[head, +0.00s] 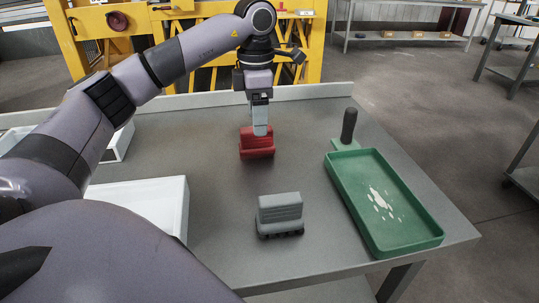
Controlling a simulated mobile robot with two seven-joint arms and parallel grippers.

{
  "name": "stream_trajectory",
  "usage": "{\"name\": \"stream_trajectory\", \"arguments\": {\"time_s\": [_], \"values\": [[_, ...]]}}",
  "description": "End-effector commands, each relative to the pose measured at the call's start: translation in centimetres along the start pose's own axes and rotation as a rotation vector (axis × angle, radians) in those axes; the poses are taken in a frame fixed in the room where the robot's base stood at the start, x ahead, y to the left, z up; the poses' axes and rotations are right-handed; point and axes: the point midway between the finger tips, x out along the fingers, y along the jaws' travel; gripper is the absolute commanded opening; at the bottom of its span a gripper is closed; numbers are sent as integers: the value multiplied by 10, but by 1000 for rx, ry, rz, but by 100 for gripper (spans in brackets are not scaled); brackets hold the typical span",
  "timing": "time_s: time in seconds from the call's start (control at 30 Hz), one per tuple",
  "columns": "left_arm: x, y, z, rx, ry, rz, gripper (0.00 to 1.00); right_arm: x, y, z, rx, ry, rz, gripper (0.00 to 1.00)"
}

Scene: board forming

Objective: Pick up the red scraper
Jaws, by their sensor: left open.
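The red scraper (257,147) lies on the grey table towards its far side, a red block with a ridged lower edge. My left gripper (260,130) points down right at the top of the red scraper, its pale fingers overlapping the scraper's upper edge in the picture. The left gripper is open; whether its fingers touch the scraper cannot be told. The fingers hide a small part of the scraper's top. My right gripper does not show.
A grey brush-like block (280,214) stands nearer on the table (226,243). A green tray (409,242) with white bits lies on the right, a dark-handled tool (348,128) at its far end. A white box (181,187) stands at left. The table between is clear.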

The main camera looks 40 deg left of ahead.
Motion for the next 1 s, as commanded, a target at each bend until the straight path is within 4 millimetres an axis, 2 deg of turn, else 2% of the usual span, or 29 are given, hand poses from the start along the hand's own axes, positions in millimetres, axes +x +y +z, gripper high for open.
{"name": "stream_trajectory", "arguments": {"time_s": [0.27, 0.5, 0.63, 0.83, 0.87, 1.0], "values": [[29, -1, -2, 0, 3, -1, 68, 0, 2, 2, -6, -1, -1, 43], [64, -4, -5, 1, 3, -2, 68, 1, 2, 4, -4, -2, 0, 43], [72, -4, -5, 1, 0, -1, 68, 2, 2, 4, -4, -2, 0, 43], [73, -4, -5, 1, 0, -1, 68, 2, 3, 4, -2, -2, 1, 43], [73, -4, -5, 0, 0, -1, 65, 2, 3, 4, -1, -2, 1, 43], [73, -4, -5, 0, 0, -1, 20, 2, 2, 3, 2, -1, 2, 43]]}}
